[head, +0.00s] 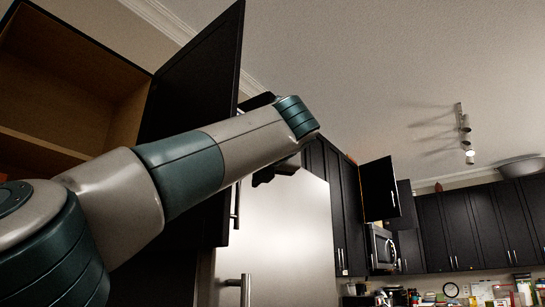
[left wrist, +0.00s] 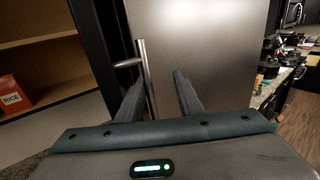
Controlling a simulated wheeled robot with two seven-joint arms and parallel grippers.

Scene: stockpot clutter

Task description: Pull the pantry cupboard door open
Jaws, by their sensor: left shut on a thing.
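The pantry cupboard door (head: 190,110) is a tall dark panel standing open at the upper left of the head view. In the left wrist view its dark edge (left wrist: 92,45) shows left of centre. Its vertical metal bar handle (head: 236,207) shows partly below my arm, which hides the upper part. The handle (left wrist: 143,65) also shows in the left wrist view, between the fingers and close to the left one. My left gripper (left wrist: 158,83) is shut on this handle. My right gripper is not in view.
The open cupboard interior (head: 60,85) has wooden shelves, and a red rice box (left wrist: 14,95) stands on one. A steel fridge (head: 290,240) stands just right of the door. Dark wall cabinets (head: 465,230) and a cluttered counter (left wrist: 268,90) lie to the right.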

